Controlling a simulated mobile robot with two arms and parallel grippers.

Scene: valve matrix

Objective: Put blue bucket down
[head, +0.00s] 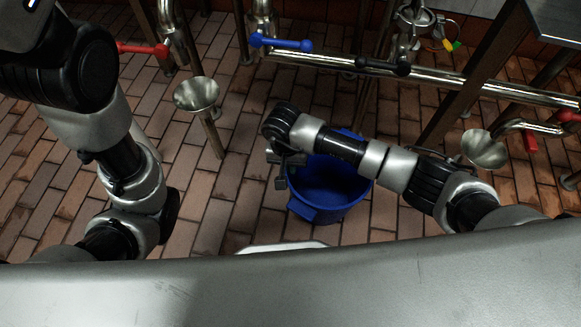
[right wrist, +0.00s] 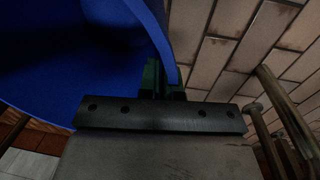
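The blue bucket (head: 322,192) is open at the top and sits below my right arm in the head view. My right gripper (head: 281,172) is at the bucket's left rim. In the right wrist view the blue wall of the bucket (right wrist: 90,60) fills the left side, and its rim runs down between the green-tinted fingers (right wrist: 163,80), which look shut on it. The bucket's underside is hidden, so I cannot tell whether it touches the floor. My left arm rises at the left of the head view; its gripper is outside the frame.
Brown floor tiles (head: 240,200) lie around the bucket. Steel funnels stand at left (head: 197,94) and right (head: 484,149). Behind are pipes with a red valve handle (head: 140,48), a blue handle (head: 281,42) and a black handle (head: 383,66). Free floor shows left of the bucket.

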